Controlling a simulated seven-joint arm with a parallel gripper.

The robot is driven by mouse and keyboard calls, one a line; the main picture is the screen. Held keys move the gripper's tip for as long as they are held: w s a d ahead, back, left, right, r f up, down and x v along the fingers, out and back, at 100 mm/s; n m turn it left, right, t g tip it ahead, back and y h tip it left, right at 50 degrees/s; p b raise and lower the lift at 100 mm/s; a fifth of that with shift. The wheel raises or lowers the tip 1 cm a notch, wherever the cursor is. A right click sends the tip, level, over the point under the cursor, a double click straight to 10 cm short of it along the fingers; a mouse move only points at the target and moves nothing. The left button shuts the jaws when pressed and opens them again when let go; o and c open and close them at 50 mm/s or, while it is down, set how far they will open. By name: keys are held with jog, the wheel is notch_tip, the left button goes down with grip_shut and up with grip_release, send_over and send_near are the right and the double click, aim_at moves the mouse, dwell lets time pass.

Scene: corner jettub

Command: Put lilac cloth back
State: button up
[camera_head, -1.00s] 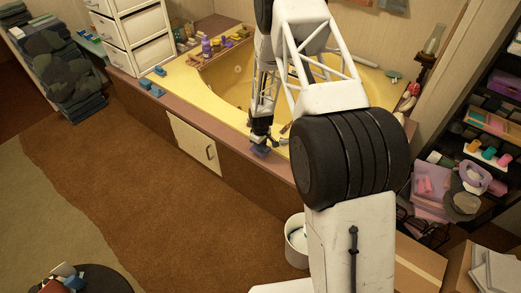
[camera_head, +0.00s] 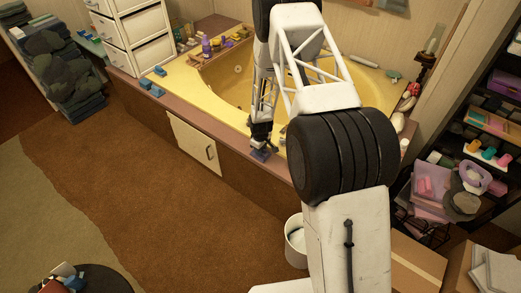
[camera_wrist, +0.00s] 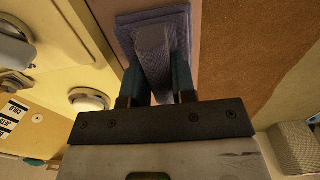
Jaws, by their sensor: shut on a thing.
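The lilac cloth (camera_wrist: 154,20) is a folded piece with a flat base and a raised ridge in the middle. My gripper (camera_wrist: 157,68) is shut on that ridge, one finger on each side. In the head view, the cloth (camera_head: 260,156) is a small bluish-purple patch under my gripper (camera_head: 261,146), at the brown front ledge (camera_head: 228,133) of the yellow tub. I cannot tell whether the cloth touches the ledge or hangs just above it.
The yellow tub basin (camera_head: 232,88) lies behind the ledge. Small blue items (camera_head: 152,88) stand on the ledge to the left. A white bin (camera_head: 295,240) stands on the floor near my arm. A crowded shelf (camera_head: 485,150) is at right. The brown carpet (camera_head: 190,225) is mostly clear.

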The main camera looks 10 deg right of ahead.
jog(key=shift+f, duration=0.15)
jog(key=o, duration=0.9)
notch_tip(320, 180, up, 12)
dwell(0.5)
jog(key=shift+r, duration=0.3)
dwell(0.5)
